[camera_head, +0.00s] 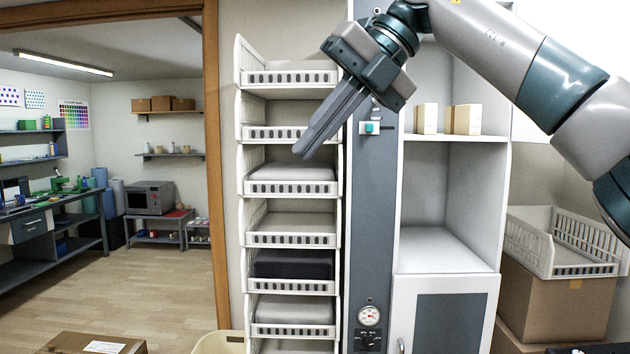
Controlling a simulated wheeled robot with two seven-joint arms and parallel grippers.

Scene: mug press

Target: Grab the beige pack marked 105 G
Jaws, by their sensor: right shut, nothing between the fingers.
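Beige packs stand on the upper shelf of the white cabinet (448,138), behind my right arm. One beige pack (427,118) is at the left and another beige pack (465,120) is a little to its right. No marking such as 105 G can be read on them. My right gripper (305,153) comes in from the upper right, points down and left, and is shut and empty. Its fingers are in front of the white tray rack, left of the packs and apart from them. My left gripper is out of view.
A tall rack of white trays (290,188) stands left of the grey panel (373,230) with a gauge and a switch. The cabinet's lower shelf (440,252) is bare. A white basket (575,270) sits on a cardboard box (555,310) at the right.

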